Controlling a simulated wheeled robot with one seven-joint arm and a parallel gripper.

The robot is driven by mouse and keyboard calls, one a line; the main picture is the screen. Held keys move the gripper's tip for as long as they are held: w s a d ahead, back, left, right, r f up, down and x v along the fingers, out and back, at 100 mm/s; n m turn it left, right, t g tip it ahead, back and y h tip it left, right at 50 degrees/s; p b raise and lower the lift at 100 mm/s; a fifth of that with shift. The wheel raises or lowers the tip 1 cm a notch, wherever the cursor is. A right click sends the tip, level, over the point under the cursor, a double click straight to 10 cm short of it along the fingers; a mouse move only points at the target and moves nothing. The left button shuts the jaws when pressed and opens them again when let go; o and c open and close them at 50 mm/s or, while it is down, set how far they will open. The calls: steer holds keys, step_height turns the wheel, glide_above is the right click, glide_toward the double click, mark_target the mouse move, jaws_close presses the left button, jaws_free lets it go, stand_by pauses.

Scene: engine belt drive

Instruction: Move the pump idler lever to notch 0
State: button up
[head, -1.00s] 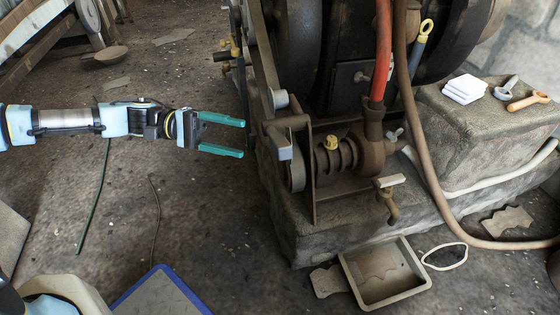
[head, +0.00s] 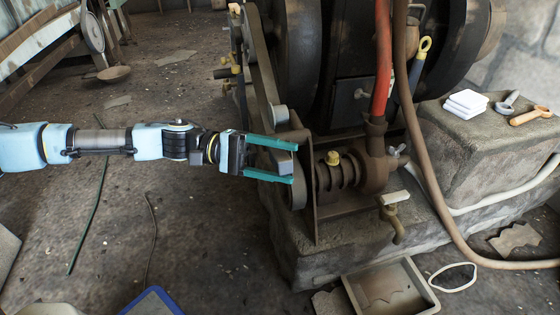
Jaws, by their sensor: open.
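My gripper (head: 270,158) reaches in from the left with its two teal fingers apart. A small grey block-shaped handle (head: 281,162), which looks like the end of the pump idler lever, shows between the fingers, at the front of the pump's bracket. I cannot tell whether the fingers touch it. A pale grey roller (head: 280,114) sits just above, beside the dark belt (head: 262,75). The brown pump (head: 372,165), with a yellow cap (head: 333,158), is right of the bracket plate. No notch marks can be made out.
The pump stands on a stone plinth (head: 330,262). A red hose (head: 383,70) and a brown hose (head: 420,150) run down on the right. A metal tray (head: 425,295) lies on the floor in front. The floor to the left is mostly clear.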

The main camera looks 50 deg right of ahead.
jaws_close()
stand_by(0.5)
stand_by(0.8)
